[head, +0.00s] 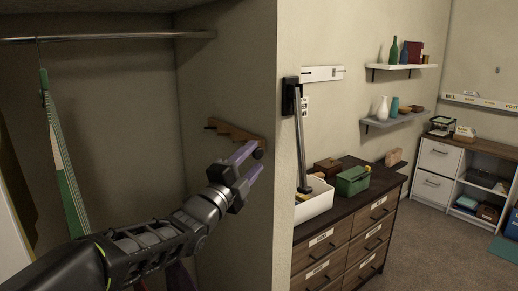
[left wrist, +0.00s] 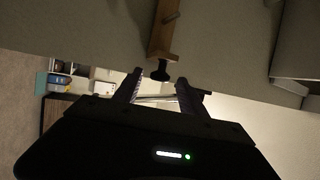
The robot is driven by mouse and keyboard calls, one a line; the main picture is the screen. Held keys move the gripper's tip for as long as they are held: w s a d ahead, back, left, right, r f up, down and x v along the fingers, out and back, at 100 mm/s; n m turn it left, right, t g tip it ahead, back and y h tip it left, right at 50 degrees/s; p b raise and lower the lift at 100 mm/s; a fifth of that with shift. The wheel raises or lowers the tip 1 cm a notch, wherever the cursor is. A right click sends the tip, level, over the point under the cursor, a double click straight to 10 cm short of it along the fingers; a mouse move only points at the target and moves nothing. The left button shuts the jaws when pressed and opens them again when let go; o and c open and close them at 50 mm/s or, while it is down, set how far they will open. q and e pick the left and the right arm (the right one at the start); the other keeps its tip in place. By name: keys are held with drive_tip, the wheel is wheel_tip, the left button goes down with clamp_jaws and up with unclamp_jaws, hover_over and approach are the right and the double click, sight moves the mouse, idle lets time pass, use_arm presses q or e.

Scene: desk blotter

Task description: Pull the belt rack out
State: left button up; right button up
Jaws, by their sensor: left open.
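The belt rack (head: 229,130) is a brown wooden bar with pegs on the side wall of the closet, with a dark round knob (head: 257,154) at its near end. In the left wrist view the wooden bar (left wrist: 165,32) comes down from the top and the black knob (left wrist: 160,75) is at its lower end. My left gripper (head: 254,161) is open, its purple fingers close to the knob. In the left wrist view the knob lies just beyond and between the fingertips (left wrist: 163,80); I cannot tell whether they touch it. My right gripper is not in view.
A metal rod (head: 110,37) crosses the closet top, with a green-and-white garment (head: 62,150) hanging at left. The closet wall's front edge stands just right of my gripper. Beyond it is a drawer dresser (head: 345,240) bearing a white bin (head: 314,205) and a green box (head: 352,181).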

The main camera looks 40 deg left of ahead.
use_arm(q)
drive_tip(key=shift+p+x, duration=0.5)
drive_tip(key=shift+x, duration=1.3)
clamp_jaws()
